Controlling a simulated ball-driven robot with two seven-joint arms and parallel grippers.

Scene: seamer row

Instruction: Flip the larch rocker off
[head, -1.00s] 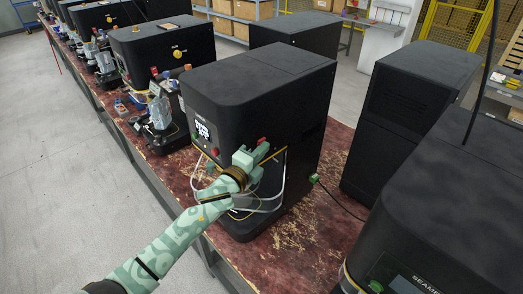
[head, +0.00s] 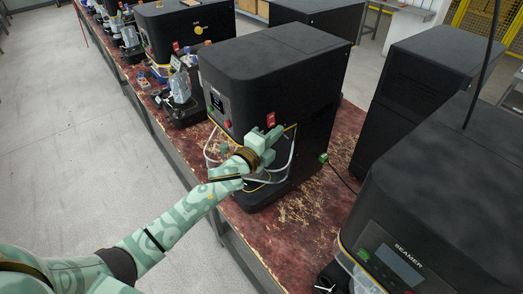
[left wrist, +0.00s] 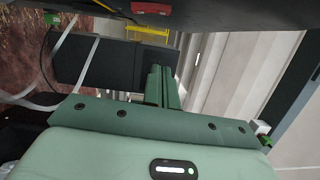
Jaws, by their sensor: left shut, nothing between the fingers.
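A red rocker (head: 271,118) sits on the side of the black machine (head: 318,95), near its front corner. I cannot read a name beside it or tell which way it is tipped. It also shows at the top edge of the left wrist view (left wrist: 150,8). My left gripper (head: 273,136) is shut and empty, just below the rocker, with a small gap seeming to lie between them. Its closed fingers also show in the left wrist view (left wrist: 160,85). My right gripper is not in view.
Pale tubing (head: 285,168) loops beside my left gripper. A red button (head: 227,123) is on the machine's front. A second machine labelled SEAMER (head: 415,185) stands at the near right. More machines line the worn red bench (head: 280,235). The grey floor (head: 65,130) at left is clear.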

